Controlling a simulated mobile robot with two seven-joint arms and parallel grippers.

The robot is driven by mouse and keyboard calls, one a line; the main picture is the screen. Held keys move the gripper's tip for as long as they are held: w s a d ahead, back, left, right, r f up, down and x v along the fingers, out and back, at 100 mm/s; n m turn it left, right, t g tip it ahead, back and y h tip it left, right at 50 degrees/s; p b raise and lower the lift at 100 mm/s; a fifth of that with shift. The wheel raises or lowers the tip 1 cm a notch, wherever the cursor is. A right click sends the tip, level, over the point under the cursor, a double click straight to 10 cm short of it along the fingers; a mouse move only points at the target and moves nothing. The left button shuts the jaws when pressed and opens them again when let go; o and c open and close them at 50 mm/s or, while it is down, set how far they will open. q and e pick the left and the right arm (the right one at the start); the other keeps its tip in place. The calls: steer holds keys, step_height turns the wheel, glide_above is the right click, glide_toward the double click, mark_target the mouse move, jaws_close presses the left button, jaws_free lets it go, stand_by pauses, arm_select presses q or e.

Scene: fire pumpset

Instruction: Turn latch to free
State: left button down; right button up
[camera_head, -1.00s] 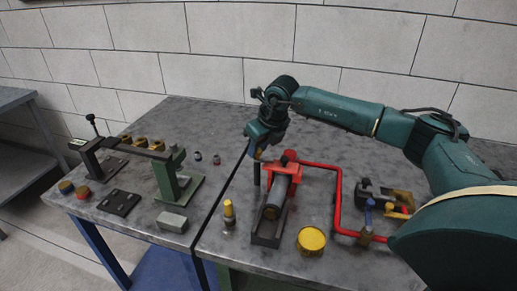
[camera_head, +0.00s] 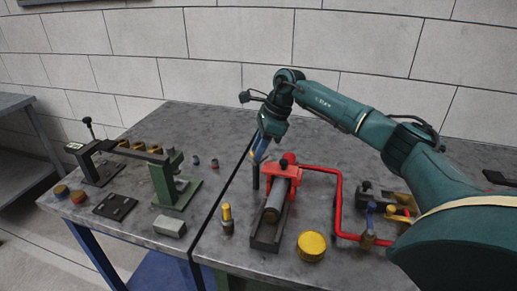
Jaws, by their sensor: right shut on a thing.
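A red clamp (camera_head: 284,169) with a rounded red top sits over a grey cylinder (camera_head: 274,205) in a dark cradle (camera_head: 266,236) on the table. A thin dark upright post (camera_head: 256,181) stands just left of the clamp. My right gripper (camera_head: 257,158) reaches down from the upper right, tilted, and its fingers are shut at the top of this post. The fingertips are small, so the exact grip is hard to see. Which part is the latch is not clear. My left gripper is not in view.
A red pipe (camera_head: 339,205) bends around the right side. A yellow cap (camera_head: 311,245) and a yellow-topped fitting (camera_head: 227,217) stand near the front. A green stand (camera_head: 168,183) with a dark bar is at left. The table's back is clear.

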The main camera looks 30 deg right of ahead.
steer(key=shift+w+r+n+g+b, duration=0.15)
steer(key=shift+n+g, duration=0.25)
steer(key=shift+n, duration=0.65)
steer(key=shift+f+n+g+b, duration=0.15)
steer(key=shift+n+g, duration=0.25)
steer(key=shift+n, duration=0.65)
steer(key=shift+r, duration=0.1)
steer(key=o, duration=1)
steer(key=v, duration=1.3)
steer(key=shift+d, duration=0.2)
